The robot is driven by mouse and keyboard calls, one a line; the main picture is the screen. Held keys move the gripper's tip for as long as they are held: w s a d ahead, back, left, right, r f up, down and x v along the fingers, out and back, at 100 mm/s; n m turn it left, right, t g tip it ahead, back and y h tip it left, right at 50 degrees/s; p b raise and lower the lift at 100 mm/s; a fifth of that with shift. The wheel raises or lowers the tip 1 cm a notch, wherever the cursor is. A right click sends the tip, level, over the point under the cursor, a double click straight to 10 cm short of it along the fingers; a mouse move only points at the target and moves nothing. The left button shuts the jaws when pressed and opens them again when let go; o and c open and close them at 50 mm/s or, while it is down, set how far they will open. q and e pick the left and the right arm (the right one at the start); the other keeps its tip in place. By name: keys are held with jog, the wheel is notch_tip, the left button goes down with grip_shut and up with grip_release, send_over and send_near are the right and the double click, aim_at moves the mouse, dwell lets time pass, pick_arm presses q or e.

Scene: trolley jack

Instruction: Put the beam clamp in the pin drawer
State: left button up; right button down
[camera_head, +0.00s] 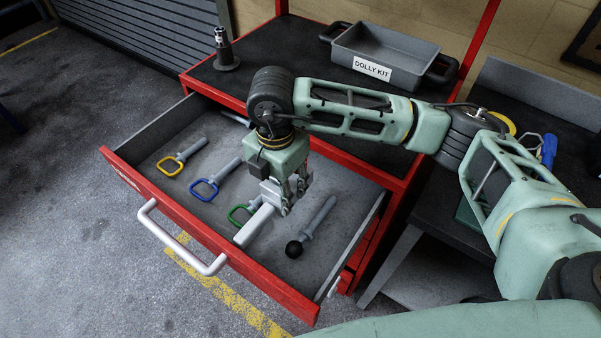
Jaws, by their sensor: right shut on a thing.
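The pin drawer (270,284) is pulled open, with a red front and a grey inside. My right gripper (290,200) points down over the right half of the drawer. It is shut on the beam clamp (254,224), a light grey metal piece with a bar reaching toward the drawer front. The clamp is over or inside the drawer; I cannot tell whether it touches the floor. The gripper hides part of the clamp and of the drawer behind it. My left gripper is out of view.
In the drawer lie pins with yellow (170,166), blue (204,189) and green (238,214) handles, and a black-knobbed pin (296,248). On the cabinet top stand a grey DOLLY KIT tray (400,48) and a dark stand (225,55).

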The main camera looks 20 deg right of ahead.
notch_tip(320, 180, down, 4)
jog(key=shift+r, duration=0.2)
jog(key=shift+w+d+r+p, duration=0.15)
jog(key=shift+w+d+p, duration=0.55)
jog(key=shift+w+d, duration=0.85)
jog(key=shift+d, duration=0.35)
jog(key=w+d, duration=0.1)
jog(key=w+d+p, duration=0.1)
jog(key=shift+d, duration=0.35)
jog(key=shift+a+f+p, duration=0.1)
jog(key=shift+f+p, duration=0.3)
jog(key=shift+p, duration=0.05)
jog(key=shift+f, duration=0.2)
jog(key=shift+a, duration=0.1)
